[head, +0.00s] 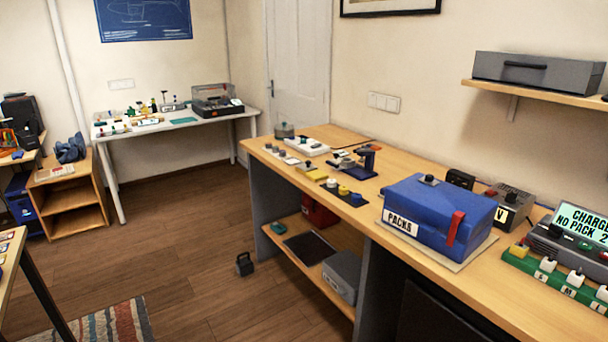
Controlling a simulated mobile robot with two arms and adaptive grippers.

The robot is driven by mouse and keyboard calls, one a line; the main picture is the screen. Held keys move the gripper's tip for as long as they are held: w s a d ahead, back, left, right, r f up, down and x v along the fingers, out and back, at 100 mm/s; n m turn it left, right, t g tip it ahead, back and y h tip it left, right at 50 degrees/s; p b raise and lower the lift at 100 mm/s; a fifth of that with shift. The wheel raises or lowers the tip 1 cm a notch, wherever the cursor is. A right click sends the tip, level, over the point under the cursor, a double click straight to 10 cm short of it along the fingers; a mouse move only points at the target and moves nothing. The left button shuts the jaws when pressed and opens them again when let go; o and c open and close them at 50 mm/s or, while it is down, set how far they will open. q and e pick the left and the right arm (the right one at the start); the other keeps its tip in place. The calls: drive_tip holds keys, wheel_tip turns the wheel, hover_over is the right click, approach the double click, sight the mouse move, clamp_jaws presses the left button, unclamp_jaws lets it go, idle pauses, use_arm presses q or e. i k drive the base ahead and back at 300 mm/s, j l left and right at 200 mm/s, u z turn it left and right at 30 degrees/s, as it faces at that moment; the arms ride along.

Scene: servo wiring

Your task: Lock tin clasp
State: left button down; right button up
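A blue tin (421,207) with a white label reading "PACKS" sits on a pale board (403,237) on the wooden workbench at the right. Its lid looks down, with a dark knob (429,180) on top. A red clasp (456,227) hangs over the tin's front side near its right end. I cannot tell from here whether the clasp is fastened. Neither of my grippers is in view.
Right of the tin stand a grey charger with a lit sign (580,222) and a green strip (553,277) with several plugs. A blue-based stand (364,170) and small parts lie to its left. A wall shelf (535,93) holds a grey case. Open floor (190,240) lies left of the bench.

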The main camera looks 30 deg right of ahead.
sight(458, 217)
drive_tip(key=l+z, duration=0.1)
drive_tip(key=z, duration=1.75)
